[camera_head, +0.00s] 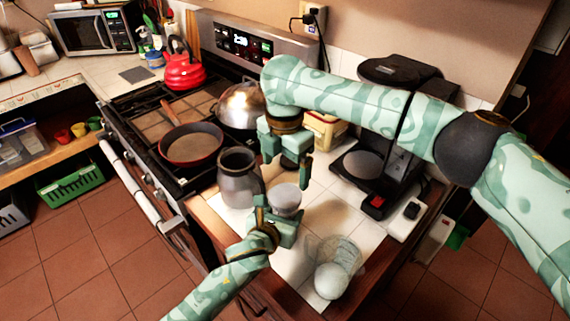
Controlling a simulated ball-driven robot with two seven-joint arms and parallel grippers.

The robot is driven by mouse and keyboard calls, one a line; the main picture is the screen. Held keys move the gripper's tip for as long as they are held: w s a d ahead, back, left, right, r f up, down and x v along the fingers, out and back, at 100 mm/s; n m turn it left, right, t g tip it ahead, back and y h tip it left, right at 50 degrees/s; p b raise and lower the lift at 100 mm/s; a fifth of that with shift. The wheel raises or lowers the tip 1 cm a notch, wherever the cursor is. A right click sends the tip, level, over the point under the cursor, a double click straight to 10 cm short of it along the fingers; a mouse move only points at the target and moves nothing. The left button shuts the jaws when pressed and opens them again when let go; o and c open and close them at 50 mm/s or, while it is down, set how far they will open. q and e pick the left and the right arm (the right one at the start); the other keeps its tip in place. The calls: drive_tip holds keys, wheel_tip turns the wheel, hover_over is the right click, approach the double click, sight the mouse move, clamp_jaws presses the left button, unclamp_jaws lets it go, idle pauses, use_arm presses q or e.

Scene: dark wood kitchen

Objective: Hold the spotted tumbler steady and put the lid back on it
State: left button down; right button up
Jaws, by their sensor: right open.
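A small pale grey cup-shaped thing (285,196), which looks like the tumbler, stands upright on the white tiled counter; I cannot make out spots on it. My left gripper (280,218) is around its lower part, with a finger on each side, and hides its base. My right gripper (287,172) is open and empty, pointing down just above and behind the tumbler. I cannot tell whether the tumbler's pale top is a lid or its own rim. A pale round piece (332,281) lies at the front of the counter; I cannot tell whether it is the lid.
A dark metal jug (239,180) stands close left of the tumbler. A clear glass vessel (342,250) is by the pale round piece. A black coffee machine (365,165) stands at the right, and the stove with a pan (191,146) at the left. Some tiles between are bare.

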sight(286, 195)
drive_tip(key=shift+f, duration=0.1)
drive_tip(key=shift+f, duration=3.95)
drive_tip(key=shift+c, duration=0.3)
drive_tip(key=c, duration=1)
drive_tip(key=shift+o, duration=0.2)
drive_tip(key=m, duration=0.5)
drive_tip(key=o, duration=1.1)
drive_tip(key=shift+o, duration=0.2)
wheel_tip(286, 195, up, 12)
